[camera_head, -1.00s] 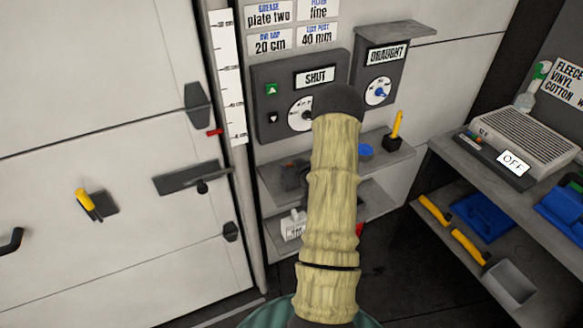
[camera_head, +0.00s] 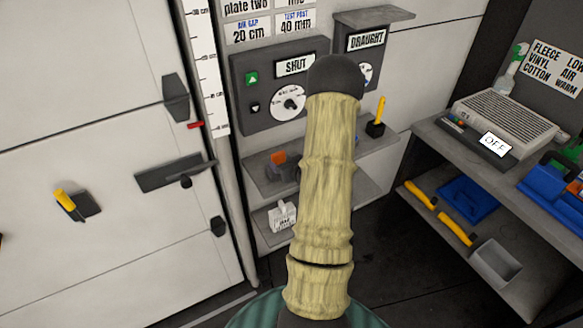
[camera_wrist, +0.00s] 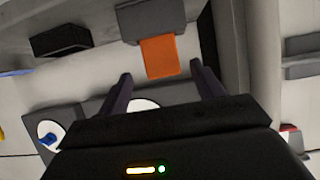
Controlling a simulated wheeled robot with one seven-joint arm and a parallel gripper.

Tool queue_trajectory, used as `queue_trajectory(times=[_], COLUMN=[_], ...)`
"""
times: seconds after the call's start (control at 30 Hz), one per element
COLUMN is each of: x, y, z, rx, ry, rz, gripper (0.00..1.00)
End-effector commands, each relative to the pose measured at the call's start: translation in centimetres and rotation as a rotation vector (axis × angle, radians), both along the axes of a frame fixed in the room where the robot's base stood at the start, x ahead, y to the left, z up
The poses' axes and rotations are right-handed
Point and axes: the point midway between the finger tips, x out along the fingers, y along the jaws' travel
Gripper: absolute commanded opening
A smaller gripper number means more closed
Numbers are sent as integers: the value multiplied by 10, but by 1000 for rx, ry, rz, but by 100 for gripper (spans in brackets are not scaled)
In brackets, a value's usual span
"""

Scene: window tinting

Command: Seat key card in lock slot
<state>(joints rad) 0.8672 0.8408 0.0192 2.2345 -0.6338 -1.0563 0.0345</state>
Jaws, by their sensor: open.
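An orange card (camera_head: 278,157) stands at a dark grey block (camera_head: 273,178) on the upper wall shelf in the head view. In the wrist view the orange card (camera_wrist: 161,58) sticks out of a grey block (camera_wrist: 148,22). How deep it sits, and whether this block is the lock slot, I cannot tell. My gripper (camera_wrist: 160,71) is open, with one finger on each side of the card's free end in the picture. I see no finger touching it, and the depth gap is unclear. In the head view my arm hides my gripper.
A control panel (camera_head: 244,67) with a dial and a SHUT sign is above the shelf (camera_head: 350,152). A yellow-handled tool stands in a black holder (camera_head: 375,129). The white door (camera_head: 95,205) is left, a side bench (camera_head: 445,138) right. The dark floor between is clear.

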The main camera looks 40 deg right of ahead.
Motion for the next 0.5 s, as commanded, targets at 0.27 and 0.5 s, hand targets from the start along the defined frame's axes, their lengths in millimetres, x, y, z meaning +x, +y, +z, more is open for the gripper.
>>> queue_trajectory(times=[0.27, 0.5], x=[-37, -41], y=[10, 11], z=[18, 21], rx=[0, 0], ry=[0, -1], rz=[1, 2], gripper=[67, 67])
